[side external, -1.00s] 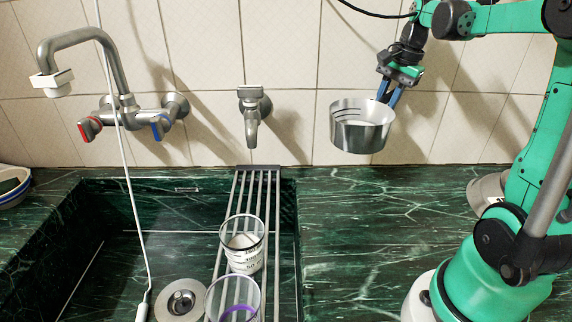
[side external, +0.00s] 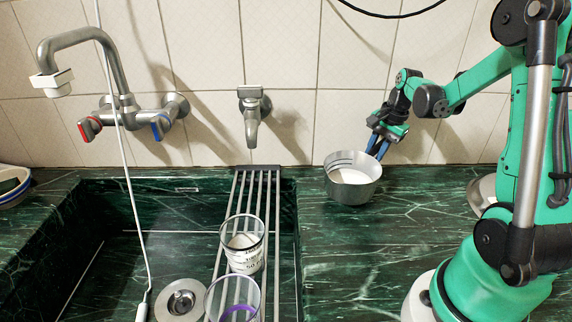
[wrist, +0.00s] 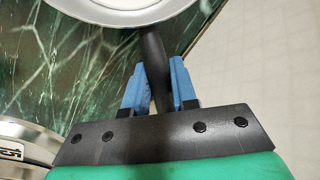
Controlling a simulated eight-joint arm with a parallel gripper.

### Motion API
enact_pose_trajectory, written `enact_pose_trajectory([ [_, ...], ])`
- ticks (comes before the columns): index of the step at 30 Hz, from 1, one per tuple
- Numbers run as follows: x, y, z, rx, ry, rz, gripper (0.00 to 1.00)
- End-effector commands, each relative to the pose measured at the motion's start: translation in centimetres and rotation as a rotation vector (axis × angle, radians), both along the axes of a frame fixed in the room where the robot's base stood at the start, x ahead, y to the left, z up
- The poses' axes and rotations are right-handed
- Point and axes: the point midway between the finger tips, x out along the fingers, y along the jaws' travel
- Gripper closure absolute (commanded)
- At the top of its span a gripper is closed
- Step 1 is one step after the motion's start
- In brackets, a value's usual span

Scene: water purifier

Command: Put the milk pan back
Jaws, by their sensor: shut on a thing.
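The milk pan (side external: 352,190) is a round metal pan with pale white contents or a pale inside, upright at the back of the green marble counter, right of the sink. It looks to be on or just above the counter; I cannot tell which. My gripper (side external: 378,146) is behind and to the right of it, its blue fingers closed on the handle. In the wrist view my gripper (wrist: 157,88) has the dark handle (wrist: 153,58) between its fingers, and part of the pan (wrist: 118,10) shows at the top.
The sink with a metal rack (side external: 274,205) lies to the left, with a glass of white content (side external: 244,252) and a purple-bottomed glass (side external: 232,300) on it. A tap (side external: 252,115) is on the wall. The counter (side external: 360,260) in front of the pan is clear.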

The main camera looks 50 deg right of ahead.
Motion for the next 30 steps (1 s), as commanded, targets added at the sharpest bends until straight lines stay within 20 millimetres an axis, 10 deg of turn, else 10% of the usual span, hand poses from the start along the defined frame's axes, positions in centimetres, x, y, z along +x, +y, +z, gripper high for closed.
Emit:
enact_pose_trajectory([
  [17, 0.0, 0.0, -2.8, 0.000, 0.000, 0.000, 1.00],
  [18, 0.0, 0.0, -2.8, 0.000, 0.000, 0.000, 0.72],
  [21, 0.0, 0.0, -2.8, 0.000, 0.000, 0.000, 0.46],
  [30, 0.0, 0.0, -2.7, 0.000, 0.000, 0.000, 0.46],
])
